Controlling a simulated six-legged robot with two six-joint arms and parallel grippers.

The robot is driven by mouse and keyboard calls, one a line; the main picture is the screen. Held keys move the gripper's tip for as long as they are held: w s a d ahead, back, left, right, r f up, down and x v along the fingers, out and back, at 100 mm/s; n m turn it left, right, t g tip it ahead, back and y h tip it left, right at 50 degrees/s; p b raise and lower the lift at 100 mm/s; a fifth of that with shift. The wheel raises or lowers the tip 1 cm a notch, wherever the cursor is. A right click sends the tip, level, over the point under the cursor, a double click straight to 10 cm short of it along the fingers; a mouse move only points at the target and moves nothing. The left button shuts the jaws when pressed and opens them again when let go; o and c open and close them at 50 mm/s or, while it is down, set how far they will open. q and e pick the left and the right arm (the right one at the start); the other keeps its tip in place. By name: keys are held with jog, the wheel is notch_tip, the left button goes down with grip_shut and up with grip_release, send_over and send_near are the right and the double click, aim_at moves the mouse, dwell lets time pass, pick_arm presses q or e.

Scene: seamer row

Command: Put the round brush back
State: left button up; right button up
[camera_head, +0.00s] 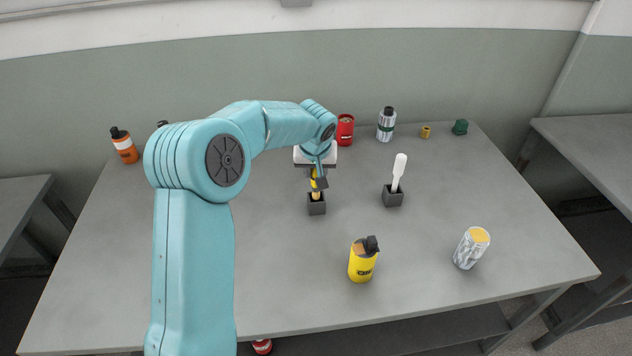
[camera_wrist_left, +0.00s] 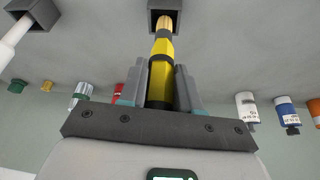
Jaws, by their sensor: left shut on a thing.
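The round brush (camera_wrist_left: 162,48) is yellow with dark bands and a light tan end. My left gripper (camera_wrist_left: 162,72) is shut on it, with a finger on each side. The brush also shows in the head view (camera_head: 314,184), partly hidden by the gripper (camera_head: 319,178). Its tan end points down at a small dark square holder (camera_head: 317,209), which also shows in the wrist view (camera_wrist_left: 152,20). The end is at the holder's mouth and appears to reach into it; how deep I cannot tell. My right gripper is not in view.
A second dark holder (camera_head: 393,199) with a white-handled tool (camera_head: 399,170) stands to the right. A red can (camera_head: 345,130), a silver bottle (camera_head: 386,126) and an orange bottle (camera_head: 125,148) stand farther back.

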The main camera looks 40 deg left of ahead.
pick_arm(q)
notch_tip(320, 180, down, 5)
jog(key=shift+w+r, duration=0.1)
jog(key=shift+r, duration=0.1)
jog(key=shift+f, duration=0.1)
jog(key=o, duration=1.1)
jog(key=shift+c, duration=0.2)
